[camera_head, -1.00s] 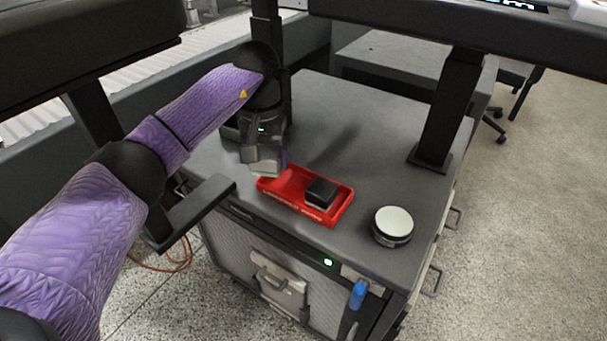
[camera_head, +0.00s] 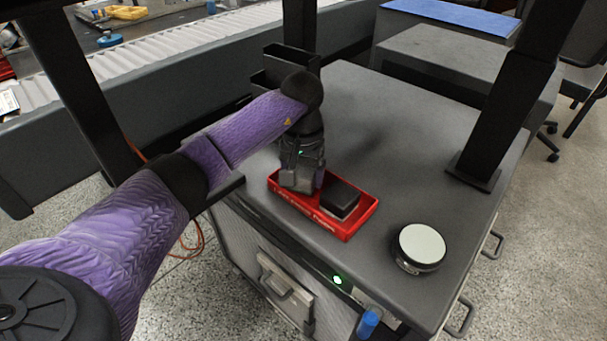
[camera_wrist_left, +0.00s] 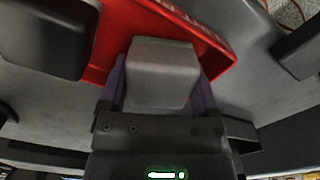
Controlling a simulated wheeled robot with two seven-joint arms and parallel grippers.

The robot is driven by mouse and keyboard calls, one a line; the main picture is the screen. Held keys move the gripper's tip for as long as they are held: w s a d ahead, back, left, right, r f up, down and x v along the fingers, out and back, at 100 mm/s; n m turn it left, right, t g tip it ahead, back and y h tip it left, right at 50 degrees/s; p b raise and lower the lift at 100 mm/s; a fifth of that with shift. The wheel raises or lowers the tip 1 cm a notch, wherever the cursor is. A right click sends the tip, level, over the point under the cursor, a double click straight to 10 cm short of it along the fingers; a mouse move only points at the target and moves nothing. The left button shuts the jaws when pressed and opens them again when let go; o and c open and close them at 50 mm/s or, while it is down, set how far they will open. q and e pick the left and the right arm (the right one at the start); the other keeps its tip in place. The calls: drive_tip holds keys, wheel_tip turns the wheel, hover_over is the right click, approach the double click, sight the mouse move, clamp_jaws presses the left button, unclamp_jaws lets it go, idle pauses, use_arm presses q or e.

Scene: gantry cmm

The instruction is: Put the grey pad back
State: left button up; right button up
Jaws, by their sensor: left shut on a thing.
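My left gripper (camera_head: 302,184) points down at the left end of the red tray (camera_head: 347,231). It is shut on the grey pad (camera_head: 294,181), a small light-grey block. The left wrist view shows the pad (camera_wrist_left: 162,72) between the purple fingers, with the red tray (camera_wrist_left: 205,30) behind it. I cannot tell whether the pad touches the tray floor. A black block (camera_head: 340,196) sits in the right part of the tray, just right of the gripper. My right gripper is not in view.
A round puck with a pale top (camera_head: 421,245) stands on the grey cabinet top (camera_head: 370,110), right of the tray. A black post (camera_head: 490,120) rises at the right.

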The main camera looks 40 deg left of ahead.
sight(302, 169)
use_arm(q)
drive_tip(key=shift+f, duration=0.15)
drive_tip(key=o, duration=1.1)
drive_tip(key=shift+c, duration=0.2)
drive_tip(key=shift+o, duration=0.5)
wheel_tip(302, 169, up, 12)
drive_tip(key=p, duration=0.6)
drive_tip(key=shift+r, duration=0.2)
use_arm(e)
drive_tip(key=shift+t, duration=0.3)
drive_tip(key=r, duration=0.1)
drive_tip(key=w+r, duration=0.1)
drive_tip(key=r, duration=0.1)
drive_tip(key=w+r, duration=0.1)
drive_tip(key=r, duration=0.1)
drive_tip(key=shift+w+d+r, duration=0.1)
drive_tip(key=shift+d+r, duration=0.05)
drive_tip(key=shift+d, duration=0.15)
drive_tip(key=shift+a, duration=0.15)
